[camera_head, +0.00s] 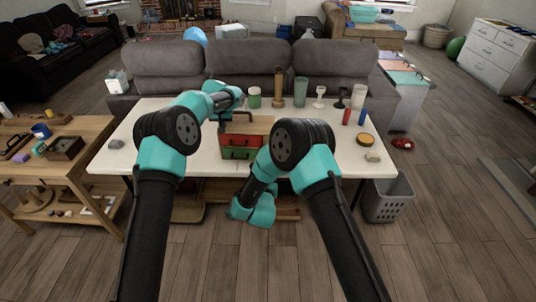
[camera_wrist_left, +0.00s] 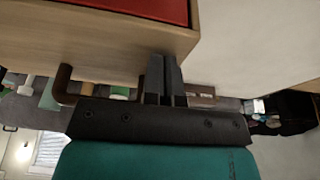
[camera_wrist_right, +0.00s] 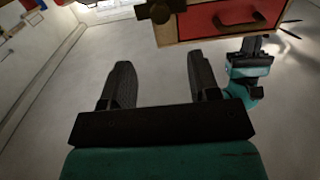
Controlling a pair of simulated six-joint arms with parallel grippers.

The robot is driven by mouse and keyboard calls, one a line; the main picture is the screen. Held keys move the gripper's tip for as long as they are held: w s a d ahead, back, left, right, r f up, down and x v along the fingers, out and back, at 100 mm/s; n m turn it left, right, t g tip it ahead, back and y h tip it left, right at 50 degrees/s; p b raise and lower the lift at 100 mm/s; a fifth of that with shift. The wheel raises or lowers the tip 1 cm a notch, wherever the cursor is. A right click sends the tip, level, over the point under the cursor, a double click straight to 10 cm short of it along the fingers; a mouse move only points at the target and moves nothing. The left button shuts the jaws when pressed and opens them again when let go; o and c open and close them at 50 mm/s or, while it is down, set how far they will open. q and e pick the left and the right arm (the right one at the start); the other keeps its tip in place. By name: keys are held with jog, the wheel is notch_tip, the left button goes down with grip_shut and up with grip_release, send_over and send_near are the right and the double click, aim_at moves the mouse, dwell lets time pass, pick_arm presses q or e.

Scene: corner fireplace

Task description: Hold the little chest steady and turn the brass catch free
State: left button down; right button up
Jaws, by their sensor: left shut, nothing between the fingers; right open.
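The little chest (camera_head: 258,127), pale wood with red and green drawer fronts, stands on the white table. In the right wrist view its red drawer front (camera_wrist_right: 205,22) has a dark handle. A dark brownish fitting (camera_wrist_right: 155,11) sits at the chest's edge there; I cannot tell if it is the brass catch.
Cups, a wooden pepper-mill-like post (camera_head: 278,88) and small items line the table's (camera_head: 120,140) back and right. A side table (camera_head: 85,135) with clutter stands left. A grey basket (camera_head: 390,200) is on the floor at right.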

pick_arm(q)
jog(key=shift+s+f, duration=0.1)
jog(key=shift+f, duration=0.25)
pick_arm(e)
jog(key=shift+w, duration=0.1)
